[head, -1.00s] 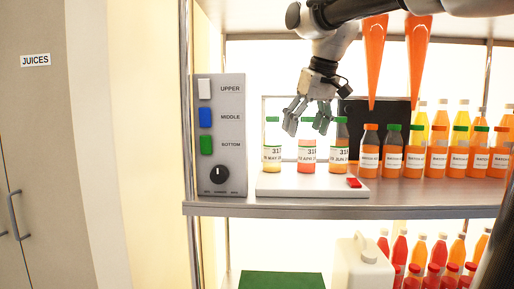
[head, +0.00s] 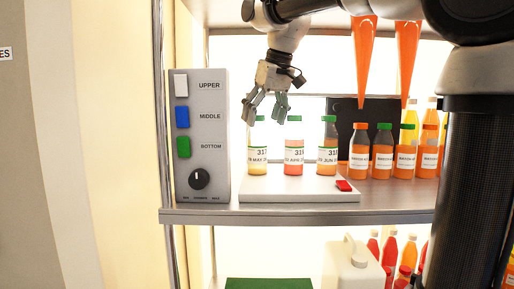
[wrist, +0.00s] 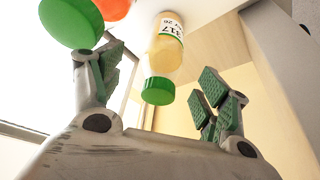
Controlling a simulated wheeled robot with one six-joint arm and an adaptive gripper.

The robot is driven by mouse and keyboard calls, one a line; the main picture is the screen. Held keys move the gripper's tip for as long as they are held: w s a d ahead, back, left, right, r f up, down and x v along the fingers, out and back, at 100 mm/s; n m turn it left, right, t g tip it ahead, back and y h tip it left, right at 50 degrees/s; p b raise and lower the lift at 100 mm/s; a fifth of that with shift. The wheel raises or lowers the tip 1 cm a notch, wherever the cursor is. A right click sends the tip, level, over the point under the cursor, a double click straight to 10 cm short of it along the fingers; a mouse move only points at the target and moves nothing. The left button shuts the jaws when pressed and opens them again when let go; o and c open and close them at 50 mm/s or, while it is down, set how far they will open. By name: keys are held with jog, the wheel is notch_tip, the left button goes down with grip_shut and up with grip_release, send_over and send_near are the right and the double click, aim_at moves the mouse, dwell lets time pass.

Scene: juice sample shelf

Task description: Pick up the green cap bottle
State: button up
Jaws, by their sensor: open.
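Three green-capped bottles stand upright in a row on a white tray (head: 300,196). The left bottle (head: 257,160) has pale yellow juice, the middle bottle (head: 293,160) orange-red juice, and the right bottle (head: 328,160) yellow-orange juice. My gripper (head: 265,109) is open and empty, above the left bottle with its fingers pointing down. In the wrist view, the left bottle (wrist: 166,45), labelled 317, shows with its green cap (wrist: 158,91) between the spread fingers, apparently untouched. Another green cap (wrist: 70,22) is close by at the upper left.
A grey panel (head: 202,140) with buttons and a knob stands left of the tray. A red switch (head: 344,186) sits at the tray's right end. More bottles (head: 384,152) line the shelf to the right. Two orange cones (head: 364,60) hang above.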

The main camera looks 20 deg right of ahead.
aim_at(257, 139)
jog(key=x, duration=0.7)
jog(key=shift+a+f, duration=0.15)
jog(key=shift+a, duration=0.05)
jog(key=c, duration=1.3)
